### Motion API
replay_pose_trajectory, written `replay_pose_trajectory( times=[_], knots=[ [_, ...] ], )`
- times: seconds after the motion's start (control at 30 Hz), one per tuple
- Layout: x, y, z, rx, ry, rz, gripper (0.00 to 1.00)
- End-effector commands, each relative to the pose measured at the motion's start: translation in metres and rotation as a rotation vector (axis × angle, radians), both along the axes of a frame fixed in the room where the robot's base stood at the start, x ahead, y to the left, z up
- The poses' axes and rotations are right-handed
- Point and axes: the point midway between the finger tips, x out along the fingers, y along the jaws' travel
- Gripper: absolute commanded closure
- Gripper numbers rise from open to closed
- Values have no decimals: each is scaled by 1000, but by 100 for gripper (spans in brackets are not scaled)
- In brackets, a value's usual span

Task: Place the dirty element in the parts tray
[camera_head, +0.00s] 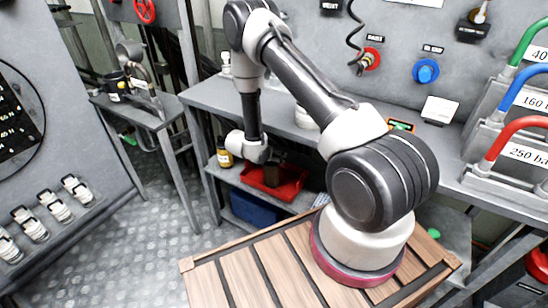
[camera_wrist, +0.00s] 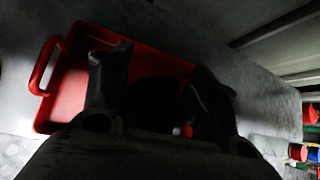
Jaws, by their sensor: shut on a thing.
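The red parts tray (camera_head: 291,189) is on the lower shelf of the grey bench. In the wrist view the tray (camera_wrist: 68,95) lies beyond my fingers, with its handle at the left. My gripper (camera_wrist: 158,80) is over the tray, one dark finger on each side. It is shut on a dark thing (camera_wrist: 152,92), seemingly the dirty element, mostly lost in shadow. In the head view a dark brown block (camera_head: 272,174) shows at the tray, below my wrist. I cannot tell whether it touches the tray floor.
A dark blue bin (camera_head: 253,208) is below the tray. A brown jar (camera_head: 224,155) stands left of it on the shelf. The bench top (camera_head: 207,95) is above my gripper. The metal floor (camera_head: 165,225) at the left is clear.

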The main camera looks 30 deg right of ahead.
Motion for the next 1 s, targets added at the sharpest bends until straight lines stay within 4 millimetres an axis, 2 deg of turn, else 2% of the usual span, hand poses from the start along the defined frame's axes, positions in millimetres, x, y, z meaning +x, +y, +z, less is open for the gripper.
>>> replay_pose_trajectory(
  times=[0.33, 0.37, 0.47, 0.83, 1.0],
  knots=[
    [0, 0, -4, -1, -1, 0, 87],
    [0, 0, -4, -1, -1, 0, 36],
    [0, 0, -3, -1, -1, 0, 18],
    [0, 0, 0, -1, -2, 0, 18],
    [-5, 17, 16, -1, -1, 4, 18]
  ],
)
